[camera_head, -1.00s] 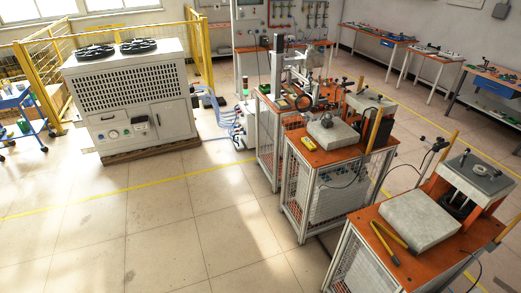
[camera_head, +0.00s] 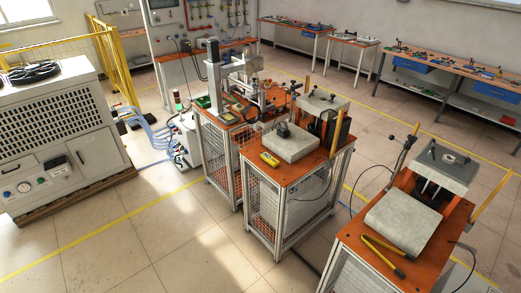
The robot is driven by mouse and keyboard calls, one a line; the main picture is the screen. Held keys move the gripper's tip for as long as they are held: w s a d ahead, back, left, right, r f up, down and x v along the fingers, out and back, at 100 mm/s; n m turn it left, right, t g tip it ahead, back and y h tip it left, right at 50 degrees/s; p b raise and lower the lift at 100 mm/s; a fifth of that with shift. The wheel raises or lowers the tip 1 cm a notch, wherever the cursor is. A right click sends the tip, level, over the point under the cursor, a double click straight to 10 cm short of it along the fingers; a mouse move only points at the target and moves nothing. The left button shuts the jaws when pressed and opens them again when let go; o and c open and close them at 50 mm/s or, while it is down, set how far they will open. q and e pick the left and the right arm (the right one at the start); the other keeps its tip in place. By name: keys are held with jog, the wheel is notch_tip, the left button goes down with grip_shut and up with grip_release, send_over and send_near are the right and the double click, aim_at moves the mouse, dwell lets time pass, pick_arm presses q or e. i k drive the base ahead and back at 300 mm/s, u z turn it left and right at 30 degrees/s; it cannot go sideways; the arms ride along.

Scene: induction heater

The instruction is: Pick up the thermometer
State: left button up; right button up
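A small yellow handheld device (camera_head: 269,159), which looks like the thermometer, lies on the orange top of the middle workstation, near its front left edge. It is too small to make out details. It lies beside a grey block (camera_head: 291,143) with a small dark part (camera_head: 283,130) on top. Neither of my grippers shows in the head view.
The middle workstation (camera_head: 298,183) stands between a rear station (camera_head: 224,122) and a front right station (camera_head: 345,240) with yellow-handled tongs (camera_head: 383,254). A large chiller cabinet (camera_head: 55,135) stands at left. Open tiled floor (camera_head: 150,235) lies in front.

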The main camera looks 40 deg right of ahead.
aim_at(269, 160)
jog(key=z, duration=0.35)
jog(key=i, duration=1.45)
jog(key=z, duration=1.65)
jog(key=i, duration=0.9)
jog(key=z, duration=0.9)
